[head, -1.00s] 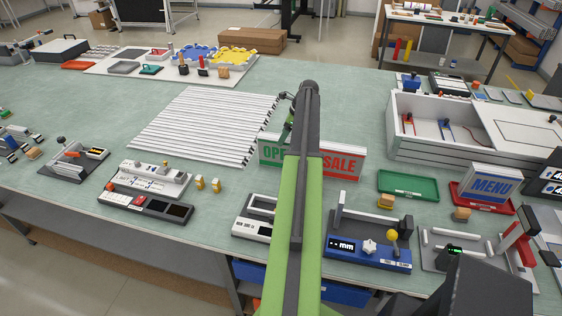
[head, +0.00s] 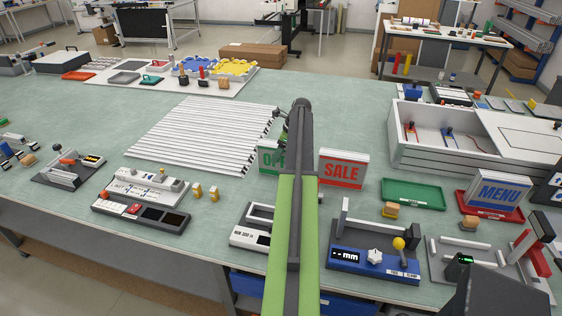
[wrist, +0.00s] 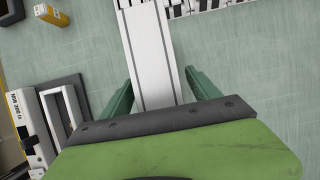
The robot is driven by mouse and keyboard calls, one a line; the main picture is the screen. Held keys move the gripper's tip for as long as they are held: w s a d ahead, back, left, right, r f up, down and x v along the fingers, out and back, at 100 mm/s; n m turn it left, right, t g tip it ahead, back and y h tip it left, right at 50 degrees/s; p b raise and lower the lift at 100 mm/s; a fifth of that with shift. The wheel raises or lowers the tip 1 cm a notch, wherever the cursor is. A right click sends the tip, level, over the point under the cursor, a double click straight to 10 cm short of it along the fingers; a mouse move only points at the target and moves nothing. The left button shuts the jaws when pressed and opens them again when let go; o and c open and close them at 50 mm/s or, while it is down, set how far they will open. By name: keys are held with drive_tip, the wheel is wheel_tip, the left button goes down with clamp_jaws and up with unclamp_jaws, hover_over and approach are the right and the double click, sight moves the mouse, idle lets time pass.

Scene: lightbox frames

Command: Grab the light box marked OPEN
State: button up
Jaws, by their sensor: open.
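In the wrist view, a long white top with a grey band, seemingly this light box (wrist: 152,50), lies between the two dark green fingers of my gripper (wrist: 159,80). The fingers are open, one on each side, with a gap visible at least on the right. The head view does not show the fingers clearly behind my arm.
The red SALE light box (head: 342,168) stands just right of my arm. A blue MENU light box (head: 498,190) is further right. White slats (head: 205,135) lie left of the OPEN box. A grey device (head: 255,230) and a blue gauge (head: 372,262) sit nearer the front edge.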

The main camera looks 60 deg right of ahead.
drive_tip(key=shift+f, duration=0.25)
clamp_jaws()
idle(0.6)
